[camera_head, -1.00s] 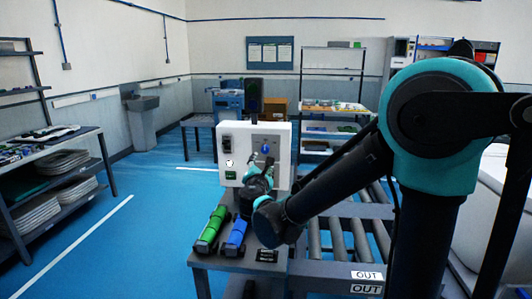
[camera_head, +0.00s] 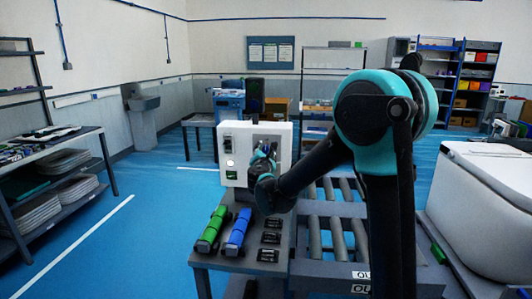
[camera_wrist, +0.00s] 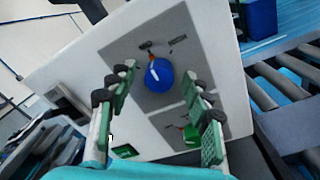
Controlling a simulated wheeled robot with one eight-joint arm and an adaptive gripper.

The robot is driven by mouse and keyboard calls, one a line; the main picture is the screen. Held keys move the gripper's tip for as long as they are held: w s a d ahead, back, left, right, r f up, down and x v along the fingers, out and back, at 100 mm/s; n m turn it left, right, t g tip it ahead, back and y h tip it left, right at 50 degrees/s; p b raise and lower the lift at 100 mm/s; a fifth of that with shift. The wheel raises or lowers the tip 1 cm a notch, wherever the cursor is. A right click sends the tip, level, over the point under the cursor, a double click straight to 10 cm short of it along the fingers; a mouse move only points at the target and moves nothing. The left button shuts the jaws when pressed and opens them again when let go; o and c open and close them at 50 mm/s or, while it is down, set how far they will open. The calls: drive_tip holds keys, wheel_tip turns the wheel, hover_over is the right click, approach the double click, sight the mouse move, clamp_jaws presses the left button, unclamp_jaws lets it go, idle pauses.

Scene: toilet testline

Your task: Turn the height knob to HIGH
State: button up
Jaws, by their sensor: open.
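A white control box (camera_head: 228,137) stands at the far end of the small table in the head view. In the wrist view its tilted grey panel (camera_wrist: 128,62) carries a round blue knob (camera_wrist: 159,78) with an orange-red pointer, and a green knob (camera_wrist: 192,135). Dark marks lie beside the blue knob; I cannot read them or tell which knob sets height. My gripper (camera_wrist: 158,90) is open, its green fingers either side of the blue knob in the picture; contact is not clear. In the head view my gripper (camera_head: 264,153) covers most of the blue knob.
A roller conveyor (camera_head: 338,240) is to the right. Blue floor is open on the left.

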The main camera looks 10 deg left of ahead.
clamp_jaws()
drive_tip(key=shift+m, duration=0.3)
drive_tip(key=m, duration=0.5)
drive_tip(key=shift+f, duration=0.1)
drive_tip(key=shift+m, duration=2.8)
unclamp_jaws()
